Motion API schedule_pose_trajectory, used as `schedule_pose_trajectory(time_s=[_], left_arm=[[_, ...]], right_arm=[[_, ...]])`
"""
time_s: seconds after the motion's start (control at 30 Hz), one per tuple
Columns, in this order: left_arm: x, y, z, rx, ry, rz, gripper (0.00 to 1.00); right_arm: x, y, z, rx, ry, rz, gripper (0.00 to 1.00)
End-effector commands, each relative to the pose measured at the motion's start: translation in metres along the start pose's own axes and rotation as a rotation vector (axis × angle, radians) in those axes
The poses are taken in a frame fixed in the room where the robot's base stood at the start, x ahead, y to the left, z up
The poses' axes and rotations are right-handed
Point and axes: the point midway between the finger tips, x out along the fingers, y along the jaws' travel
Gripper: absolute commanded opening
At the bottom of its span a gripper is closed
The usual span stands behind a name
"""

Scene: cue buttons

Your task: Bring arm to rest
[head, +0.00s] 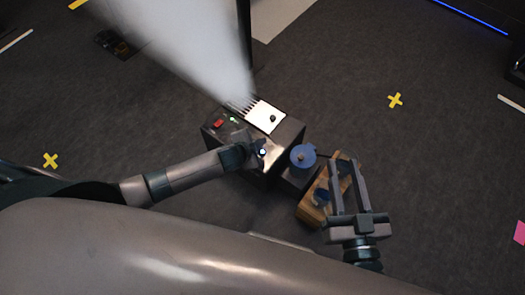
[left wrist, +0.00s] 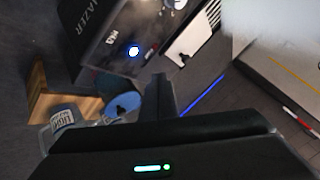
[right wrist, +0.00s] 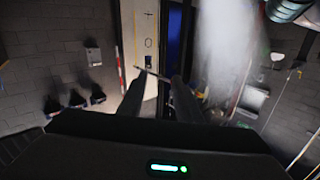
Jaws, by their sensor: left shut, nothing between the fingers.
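The hazer (head: 232,128) is a dark box with a metal top plate, a red button (head: 218,123) and a small green light. It also shows in the left wrist view (left wrist: 100,30), with a glowing white-blue button (left wrist: 133,51). My left gripper (head: 258,147) is shut and empty, over the near side of the hazer in the head view. In the left wrist view its closed fingers (left wrist: 162,92) are apart from the glowing button. My right gripper (head: 346,165) is open and empty, to the right of the hazer, pointing up in the picture.
White haze (head: 195,45) streams from the hazer towards the top left. A blue-capped container (head: 303,155) stands beside it, next to a wooden block or crate (head: 310,208) partly behind my right gripper. A dark pole (head: 245,40) rises behind.

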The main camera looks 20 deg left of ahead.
Motion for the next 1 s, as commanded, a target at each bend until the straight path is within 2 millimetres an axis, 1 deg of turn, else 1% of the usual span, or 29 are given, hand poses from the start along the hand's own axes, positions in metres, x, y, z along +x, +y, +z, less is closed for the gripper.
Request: schedule_pose_trajectory(time_s=[0.37, 0.47, 0.57, 0.67, 0.77, 0.87, 0.9, 0.97, 1.0], left_arm=[[-0.001, 0.001, -0.001, -0.003, 0.000, 0.001, 0.00], [-0.004, 0.008, -0.003, -0.021, 0.001, 0.008, 0.00], [-0.014, 0.020, -0.008, -0.064, 0.000, 0.022, 0.00], [-0.030, 0.039, -0.016, -0.137, -0.002, 0.044, 0.00], [-0.054, 0.060, -0.023, -0.233, -0.015, 0.070, 0.00], [-0.084, 0.078, -0.026, -0.346, -0.036, 0.097, 0.00], [-0.097, 0.084, -0.025, -0.393, -0.047, 0.107, 0.00], [-0.117, 0.092, -0.024, -0.462, -0.065, 0.120, 0.00], [-0.130, 0.097, -0.021, -0.505, -0.080, 0.127, 0.00]], right_arm=[[0.000, 0.000, 0.001, 0.000, -0.003, 0.000, 0.31], [0.000, 0.002, 0.005, -0.001, -0.022, 0.003, 0.31], [0.001, 0.005, 0.016, -0.003, -0.068, 0.008, 0.31], [0.000, 0.011, 0.035, -0.005, -0.144, 0.018, 0.31], [-0.004, 0.020, 0.059, -0.006, -0.250, 0.032, 0.31], [-0.011, 0.030, 0.088, -0.006, -0.375, 0.050, 0.31], [-0.016, 0.034, 0.099, -0.005, -0.428, 0.058, 0.31], [-0.023, 0.040, 0.116, -0.002, -0.508, 0.069, 0.31], [-0.029, 0.044, 0.127, 0.000, -0.558, 0.078, 0.31]])
